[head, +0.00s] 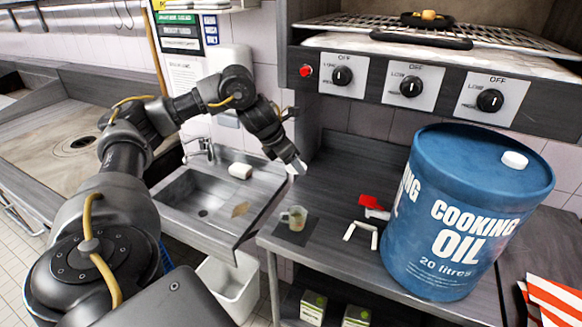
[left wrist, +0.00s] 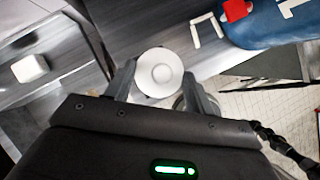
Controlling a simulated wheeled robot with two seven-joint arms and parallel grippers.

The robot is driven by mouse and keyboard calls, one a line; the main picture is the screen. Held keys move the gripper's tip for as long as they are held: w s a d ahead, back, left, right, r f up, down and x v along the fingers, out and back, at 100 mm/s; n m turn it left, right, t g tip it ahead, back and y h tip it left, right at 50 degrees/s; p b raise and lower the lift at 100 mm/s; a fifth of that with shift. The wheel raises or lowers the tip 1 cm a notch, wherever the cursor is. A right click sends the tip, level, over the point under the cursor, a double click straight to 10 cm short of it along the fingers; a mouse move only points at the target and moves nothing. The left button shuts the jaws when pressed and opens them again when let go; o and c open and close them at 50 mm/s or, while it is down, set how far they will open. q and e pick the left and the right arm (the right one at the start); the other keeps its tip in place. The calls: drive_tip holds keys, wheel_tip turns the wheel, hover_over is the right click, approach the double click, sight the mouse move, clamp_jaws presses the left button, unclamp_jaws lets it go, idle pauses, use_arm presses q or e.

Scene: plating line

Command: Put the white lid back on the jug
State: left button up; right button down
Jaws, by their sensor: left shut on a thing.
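My left gripper (head: 297,166) is shut on the round white lid (left wrist: 160,72), which sits between its two fingers in the left wrist view. In the head view only a small white bit of the lid shows at the fingertips. The jug (head: 293,219) is small and clear with a handle and greenish contents. It stands upright and open on a dark mat (head: 283,234) on the counter. The gripper and lid are above the jug in the picture, clearly apart from it. In the left wrist view the lid and fingers hide most of what lies beneath. My right gripper is not in view.
A large blue cooking oil drum (head: 455,215) stands right on the counter (head: 325,190). A red object (head: 370,202) and a white bracket-like piece (head: 360,233) lie between it and the jug. A sink (head: 200,192) is at left; an oven with knobs overhangs behind.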

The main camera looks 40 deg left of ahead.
sight(293, 170)
use_arm(q)
drive_tip(key=shift+d+m+h, duration=0.35)
drive_tip(key=shift+m+h, duration=0.05)
drive_tip(key=shift+m, duration=0.5)
drive_tip(key=shift+f, duration=0.15)
drive_tip(key=shift+s+f+b, duration=0.1)
drive_tip(key=shift+f+b, duration=0.15)
drive_tip(key=shift+b, duration=0.1)
wheel_tip(293, 170, down, 2)
drive_tip(key=shift+f+b, duration=0.15)
drive_tip(key=shift+b, duration=0.8)
drive_tip(key=shift+f+b, duration=5.6)
drive_tip(key=shift+f, duration=1.2)
drive_tip(key=shift+f, duration=0.1)
